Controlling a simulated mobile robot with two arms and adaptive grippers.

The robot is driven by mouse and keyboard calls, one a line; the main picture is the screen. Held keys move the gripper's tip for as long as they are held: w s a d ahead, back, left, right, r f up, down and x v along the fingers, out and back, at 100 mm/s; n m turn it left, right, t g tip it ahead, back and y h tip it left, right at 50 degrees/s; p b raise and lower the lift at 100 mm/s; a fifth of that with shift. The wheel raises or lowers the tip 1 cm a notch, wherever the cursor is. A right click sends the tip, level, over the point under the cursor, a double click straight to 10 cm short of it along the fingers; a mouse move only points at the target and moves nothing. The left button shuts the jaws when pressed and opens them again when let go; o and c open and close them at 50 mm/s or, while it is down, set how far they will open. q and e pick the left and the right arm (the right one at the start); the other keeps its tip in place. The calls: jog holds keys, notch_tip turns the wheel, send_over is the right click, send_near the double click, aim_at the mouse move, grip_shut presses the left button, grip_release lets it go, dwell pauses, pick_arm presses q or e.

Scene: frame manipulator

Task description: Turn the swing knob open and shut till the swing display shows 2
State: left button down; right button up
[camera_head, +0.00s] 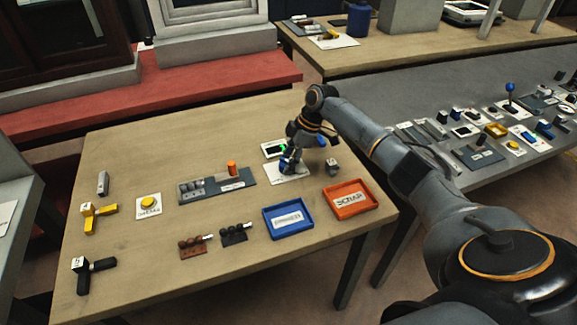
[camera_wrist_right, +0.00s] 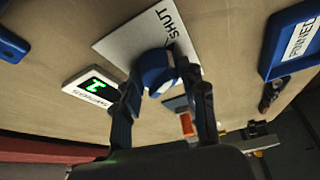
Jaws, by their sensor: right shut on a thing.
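The blue swing knob (camera_wrist_right: 157,70) stands on a white plate (camera_wrist_right: 118,44) marked SHUT, which also shows in the head view (camera_head: 284,178). My right gripper (camera_wrist_right: 160,82) is shut on the knob, one finger on each side; in the head view the gripper (camera_head: 289,160) reaches down over it and partly hides it. The swing display (camera_wrist_right: 92,90) lies beside the plate and shows a green digit that looks like a 1, seen turned over. In the head view the display (camera_head: 272,149) is partly hidden and too small to read. My left gripper is not in view.
A blue tray (camera_head: 268,233) and an orange SCRAP tray (camera_head: 328,207) lie toward the table's front right. A small grey block (camera_head: 332,168) stands right of the gripper. A grey rack (camera_head: 204,196) with an orange cylinder (camera_head: 232,168) lies to the left.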

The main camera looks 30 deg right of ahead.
jog(key=shift+n+g+b, duration=0.4)
jog(key=shift+n+b, duration=0.4)
jog(key=shift+n, duration=0.4)
jog(key=o, duration=1.2)
jog(key=shift+c, duration=0.2)
jog(key=shift+w, duration=0.1)
jog(key=shift+d+r, duration=0.15)
jog(key=shift+r, duration=0.1)
jog(key=v, duration=1.1)
jog(key=shift+d+r, duration=0.2)
